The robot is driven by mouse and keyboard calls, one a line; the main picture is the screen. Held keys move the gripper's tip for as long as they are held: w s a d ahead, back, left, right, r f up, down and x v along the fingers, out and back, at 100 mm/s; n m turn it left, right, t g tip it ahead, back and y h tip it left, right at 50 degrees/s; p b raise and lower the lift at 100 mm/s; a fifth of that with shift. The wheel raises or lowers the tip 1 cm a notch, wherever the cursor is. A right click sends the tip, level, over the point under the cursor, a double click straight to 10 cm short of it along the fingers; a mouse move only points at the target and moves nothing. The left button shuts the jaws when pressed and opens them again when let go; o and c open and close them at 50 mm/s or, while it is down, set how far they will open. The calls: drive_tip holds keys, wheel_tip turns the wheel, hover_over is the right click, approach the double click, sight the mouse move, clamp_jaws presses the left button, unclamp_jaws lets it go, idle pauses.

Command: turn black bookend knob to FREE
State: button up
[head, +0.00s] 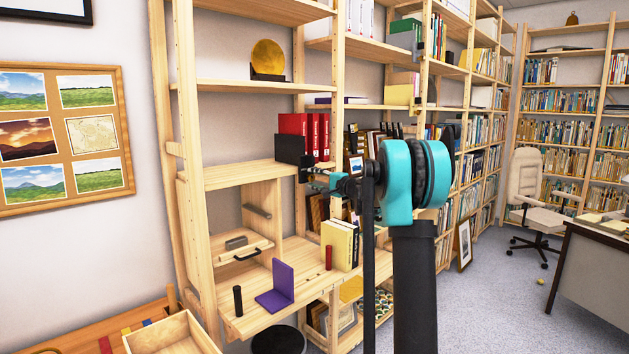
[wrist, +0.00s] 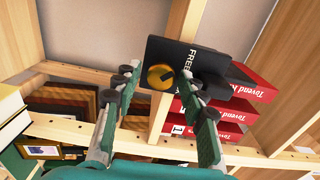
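The black bookend (head: 290,149) stands on a mid-height wooden shelf beside red binders. In the wrist view the bookend (wrist: 180,52) shows the white word FREE. Its round brass-coloured knob (wrist: 160,77) has a dark pointer mark, turned roughly towards the right of the picture, on the side of the lettering. My gripper (wrist: 160,88) is open, with one finger on each side of the knob in the picture. I cannot tell whether the fingertips touch it. In the head view my gripper (head: 312,176) is at the shelf front near the bookend, partly hidden by my arm.
Red binders (head: 317,133) stand right of the bookend. The shelf board (head: 238,174) is bare to its left. Below, a purple bookend (head: 278,285) and yellow books (head: 341,243) stand on a lower shelf. A wooden upright (wrist: 176,70) runs behind the fingers.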

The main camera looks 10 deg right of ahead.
idle(0.3)
drive_tip(key=v, duration=1.2)
drive_tip(key=shift+a, duration=0.1)
drive_tip(key=s+a+f+n+g+h, duration=0.25)
drive_tip(key=s+a+f+g, duration=0.2)
drive_tip(key=s+f, duration=0.6)
drive_tip(key=s+a+f+n+g+h, duration=0.1)
drive_tip(key=s+a+f+n+g, duration=0.4)
drive_tip(key=s+f, duration=0.55)
drive_tip(key=s+d+f+n+h, duration=0.1)
drive_tip(key=s+d+f+h, duration=0.1)
drive_tip(key=s+f, duration=0.3)
drive_tip(key=s+d+f+n+h, duration=0.1)
drive_tip(key=s+f, duration=0.3)
drive_tip(key=s, duration=0.7)
drive_tip(key=s+d+f+n+h, duration=0.1)
drive_tip(key=s+d+f+h, duration=0.2)
drive_tip(key=s, duration=0.6)
wheel_tip(320, 180, down, 3)
drive_tip(key=shift+d+r+g+h, duration=0.2)
drive_tip(key=shift+g+h, duration=0.25)
drive_tip(key=shift+h, duration=0.1)
